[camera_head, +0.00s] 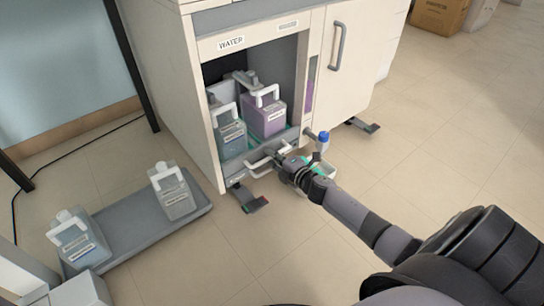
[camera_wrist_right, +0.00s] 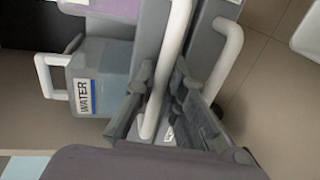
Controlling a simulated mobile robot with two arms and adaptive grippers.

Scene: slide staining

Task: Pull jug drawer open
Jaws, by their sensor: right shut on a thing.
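The jug drawer (camera_head: 236,171) sits low in the open bay of the white cabinet (camera_head: 205,110), under the WATER label. A blue-tinted jug (camera_head: 230,138) and a purple-tinted jug (camera_head: 264,118) stand in it, with white handles. The drawer's white bar handle (camera_head: 259,174) is at its front; it also shows in the right wrist view (camera_wrist_right: 172,50), running between my fingers. My right gripper (camera_head: 275,157) is shut on this handle; its fingers (camera_wrist_right: 160,105) lie on both sides of the bar. The WATER jug (camera_wrist_right: 98,68) is beside it. My left gripper is not in view.
A grey platform (camera_head: 130,232) on the floor at left bears two jugs, one near (camera_head: 78,242) and one far (camera_head: 173,192). A blue-capped bottle (camera_head: 323,141) is right of the gripper. Cabinet feet (camera_head: 250,200) stick out. Floor in front is mostly clear.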

